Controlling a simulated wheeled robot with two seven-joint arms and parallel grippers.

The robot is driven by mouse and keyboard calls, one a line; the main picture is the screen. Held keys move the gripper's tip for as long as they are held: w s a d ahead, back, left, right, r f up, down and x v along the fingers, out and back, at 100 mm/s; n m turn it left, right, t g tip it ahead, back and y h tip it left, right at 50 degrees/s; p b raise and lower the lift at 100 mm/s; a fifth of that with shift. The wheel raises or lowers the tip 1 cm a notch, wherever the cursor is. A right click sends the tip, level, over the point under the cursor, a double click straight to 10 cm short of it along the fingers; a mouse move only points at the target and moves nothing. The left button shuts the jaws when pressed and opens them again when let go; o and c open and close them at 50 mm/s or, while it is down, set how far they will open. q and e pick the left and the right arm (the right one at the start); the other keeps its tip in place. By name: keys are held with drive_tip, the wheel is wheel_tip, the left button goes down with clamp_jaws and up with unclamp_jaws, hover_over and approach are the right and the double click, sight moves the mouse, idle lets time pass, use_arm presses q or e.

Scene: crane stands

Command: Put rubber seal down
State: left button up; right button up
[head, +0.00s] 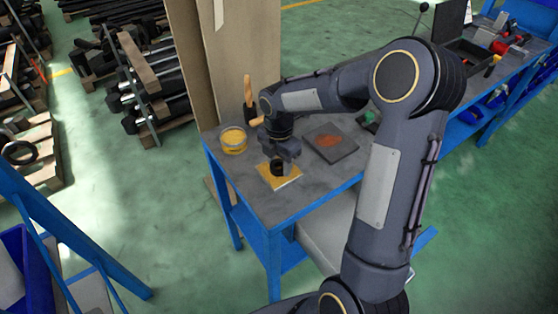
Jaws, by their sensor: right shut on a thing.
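The rubber seal (277,169) is a small black ring at the lower end of my right gripper (282,156). The gripper is shut on it, pointing down over a yellow-and-white square pad (288,181) on the grey workbench (265,208). The seal appears over the middle of the pad; I cannot tell whether it touches it. The fingertips are small and partly hidden by the gripper body. My left gripper is not in view.
A yellow round tin (233,141) stands left of the pad. A dark plate with an orange stain (331,143) lies to the right. A wooden-handled tool (248,92) stands behind. Brown boards (235,60) rise behind the bench. The bench's front left corner is clear.

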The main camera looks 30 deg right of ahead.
sight(279, 165)
drive_tip(key=o, duration=1)
drive_tip(key=shift+f, duration=0.1)
drive_tip(key=shift+c, duration=0.2)
wheel_tip(279, 165, up, 12)
drive_tip(key=s+a+m+t+y, duration=0.2)
drive_tip(key=s+a+m, duration=0.1)
drive_tip(key=s+m, duration=0.8)
drive_tip(key=s+a+m+t+y, duration=0.1)
drive_tip(key=s+a+m+t, duration=0.2)
drive_tip(key=s+m, duration=0.8)
drive_tip(key=shift+a+f+m+t+y, duration=0.3)
drive_tip(key=shift+a+f+m+y, duration=0.15)
drive_tip(key=shift+a, duration=0.25)
drive_tip(key=shift+s, duration=0.1)
